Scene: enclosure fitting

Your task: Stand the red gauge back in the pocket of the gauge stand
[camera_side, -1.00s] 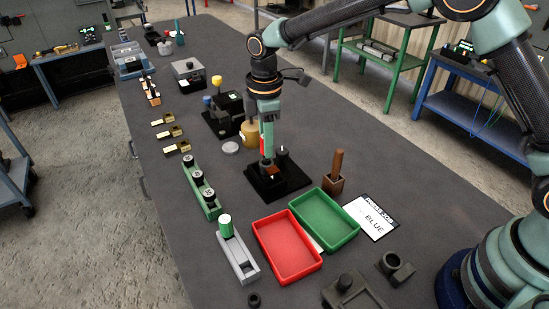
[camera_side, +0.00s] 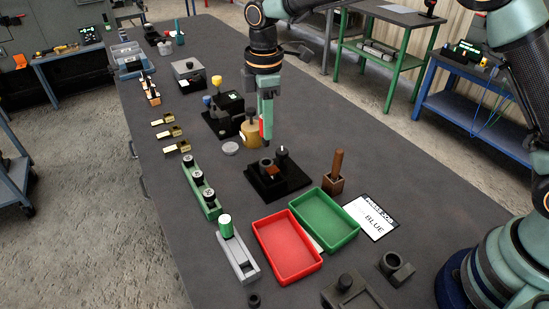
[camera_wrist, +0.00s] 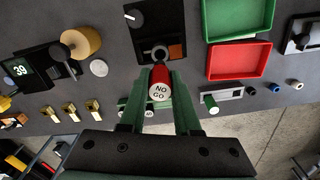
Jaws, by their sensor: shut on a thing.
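The red gauge (camera_wrist: 160,80) is held between my gripper's fingers in the wrist view, its white end marked "NO GO" facing the camera. In the side view only a red strip of the gauge (camera_side: 262,129) shows beside the fingers. My gripper (camera_side: 267,138) is shut on it, pointing down above the gauge stand. The gauge stand (camera_side: 292,184) is a black base with a dark round pocket (camera_side: 266,163), a brown block and a knobbed post. The stand (camera_wrist: 146,14) also shows in the wrist view, just beyond the gauge. A gap separates gripper and stand; the gauge's lower end is unclear.
A red tray (camera_side: 288,247) and a green tray (camera_side: 325,217) lie in front of the stand. A wooden block with a peg (camera_side: 334,178) stands to its right. A brass-coloured cylinder (camera_side: 251,134) and a black device (camera_side: 228,112) stand behind it.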

